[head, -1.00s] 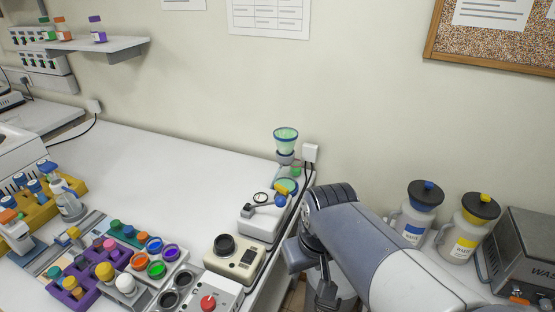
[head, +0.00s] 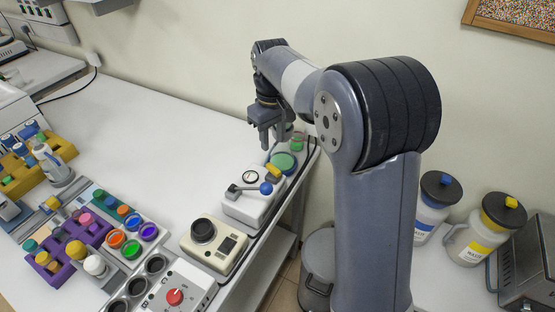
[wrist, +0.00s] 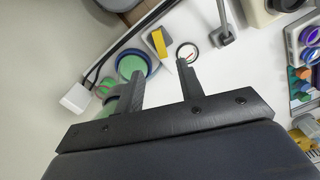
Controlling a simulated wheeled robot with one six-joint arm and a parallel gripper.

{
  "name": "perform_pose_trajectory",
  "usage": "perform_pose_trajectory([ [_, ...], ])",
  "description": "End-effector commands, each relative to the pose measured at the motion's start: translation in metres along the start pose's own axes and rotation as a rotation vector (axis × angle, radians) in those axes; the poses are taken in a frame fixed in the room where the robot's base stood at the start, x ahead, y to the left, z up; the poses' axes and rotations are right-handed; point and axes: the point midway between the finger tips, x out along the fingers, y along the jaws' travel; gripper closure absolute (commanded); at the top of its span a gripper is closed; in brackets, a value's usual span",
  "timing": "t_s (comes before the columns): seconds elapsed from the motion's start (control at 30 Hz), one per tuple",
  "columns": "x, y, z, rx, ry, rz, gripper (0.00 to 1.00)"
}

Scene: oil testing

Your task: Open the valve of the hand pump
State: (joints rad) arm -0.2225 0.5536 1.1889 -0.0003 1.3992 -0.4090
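The hand pump (head: 244,208) is a white box at the right end of the bench, with a round gauge (head: 249,177) and a grey lever ending in a blue ball. Its yellow valve handle (head: 274,172) sits at the back of the box. In the wrist view the yellow handle (wrist: 160,43) and the gauge (wrist: 188,52) lie beyond the fingertips. My gripper (head: 265,143) points down, above and behind the pump. In the wrist view my gripper (wrist: 160,84) is open, with nothing between its fingers. The valve handle is apart from both fingers.
A green disc with a blue rim (wrist: 131,64) lies near the left finger. A cream device with a black knob (head: 213,247) and a box with a red knob (head: 178,297) stand in front of the pump. The bench (head: 150,150) is clear to the left.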

Motion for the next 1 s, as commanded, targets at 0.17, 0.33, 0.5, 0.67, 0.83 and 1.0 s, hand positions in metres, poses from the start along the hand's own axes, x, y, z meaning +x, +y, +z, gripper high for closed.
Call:
perform_pose_trajectory([
  [0.17, 0.032, 0.0, 0.001, 0.001, -0.006, -0.003, 0.64],
  [0.33, 0.064, 0.0, 0.002, 0.002, -0.004, -0.002, 0.64],
  [0.5, 0.087, 0.0, 0.001, 0.002, -0.002, -0.001, 0.64],
  [0.67, 0.096, 0.0, 0.001, 0.002, 0.0, 0.0, 0.64],
  [0.83, 0.097, 0.0, 0.001, 0.002, 0.001, 0.0, 0.64],
  [1.0, 0.097, 0.0, 0.001, 0.002, 0.0, 0.0, 0.69],
])
